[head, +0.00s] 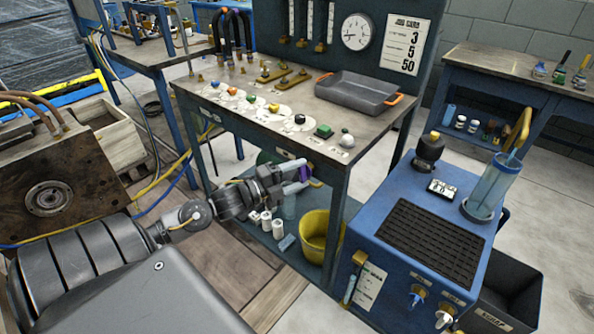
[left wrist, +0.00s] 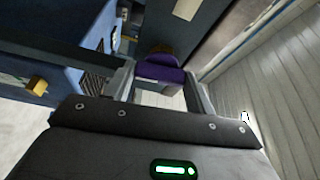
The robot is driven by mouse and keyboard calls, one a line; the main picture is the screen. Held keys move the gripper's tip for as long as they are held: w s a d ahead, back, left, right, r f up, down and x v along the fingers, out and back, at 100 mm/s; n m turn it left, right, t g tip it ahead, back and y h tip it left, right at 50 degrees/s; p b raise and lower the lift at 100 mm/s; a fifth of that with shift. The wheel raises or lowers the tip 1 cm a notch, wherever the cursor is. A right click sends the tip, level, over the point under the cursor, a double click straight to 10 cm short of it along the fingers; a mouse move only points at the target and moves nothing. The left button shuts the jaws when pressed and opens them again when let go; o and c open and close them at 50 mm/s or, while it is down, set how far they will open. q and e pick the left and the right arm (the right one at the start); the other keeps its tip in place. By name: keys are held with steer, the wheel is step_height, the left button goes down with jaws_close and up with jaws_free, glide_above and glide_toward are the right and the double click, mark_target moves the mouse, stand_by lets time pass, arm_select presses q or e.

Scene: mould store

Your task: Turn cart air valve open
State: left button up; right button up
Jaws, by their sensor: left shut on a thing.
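My left gripper (head: 297,178) is in front of the workbench's right front leg, below the bench top. It is shut on a purple knob (head: 305,173), mostly hidden by the fingers. In the left wrist view the purple knob (left wrist: 160,68) sits between the two fingers (left wrist: 159,82). I cannot tell whether this knob is the cart air valve, or how far it is turned. My right gripper is not in view.
The workbench (head: 245,118) carries coloured knobs and a grey tray (head: 358,92). A yellow bucket (head: 316,238) and white bottles (head: 266,220) stand on its lower shelf. A dark bin (head: 510,295) is right of the cart. A mould block (head: 50,185) is at left.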

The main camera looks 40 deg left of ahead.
arm_select(q)
steer(key=shift+m+g+p, duration=0.3)
steer(key=shift+m+p, duration=0.1)
steer(key=shift+m, duration=0.4)
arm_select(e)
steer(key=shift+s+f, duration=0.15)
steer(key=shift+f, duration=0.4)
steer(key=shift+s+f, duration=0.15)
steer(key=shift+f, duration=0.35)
arm_select(q)
steer(key=o, duration=1)
steer(key=shift+d, duration=0.1)
steer(key=v, duration=1.1)
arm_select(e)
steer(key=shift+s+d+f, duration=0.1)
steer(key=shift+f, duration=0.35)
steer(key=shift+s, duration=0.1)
